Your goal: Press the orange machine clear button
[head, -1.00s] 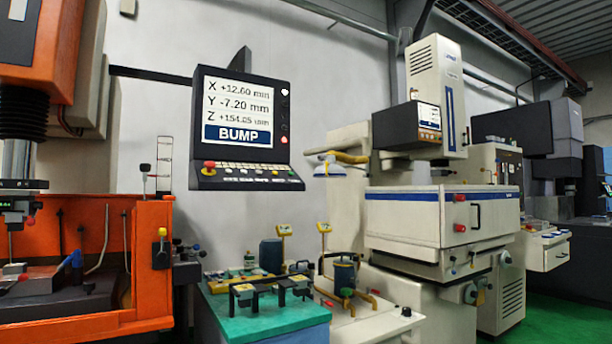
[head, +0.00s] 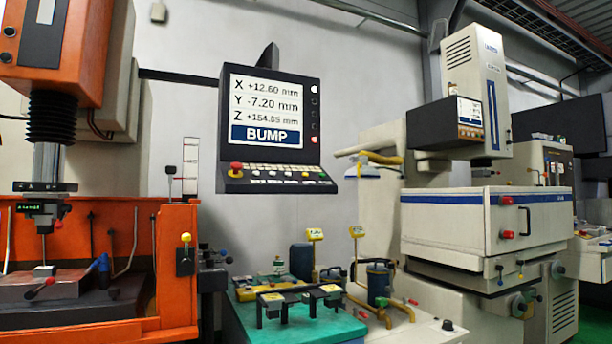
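The orange machine (head: 175,262) stands at the left with its orange head and dark bellows above an open work tank. Its control panel (head: 268,120) hangs on an arm to the right of it. The screen shows X +12.60 mm, Y -7.20 mm, Z +154.05 mm and a blue BUMP bar (head: 266,135). Below the screen is a sloped key strip (head: 276,181) with a red knob (head: 235,168) at its left end and several small white, yellow and green buttons. The button labels are too small to read, so I cannot tell which one is clear. My gripper is not in view.
A teal-topped bench (head: 300,328) with fixtures stands below the panel. A white and blue machine (head: 475,222) stands to the right. The space in front of the panel looks clear. Green floor (head: 597,212) shows at the far right.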

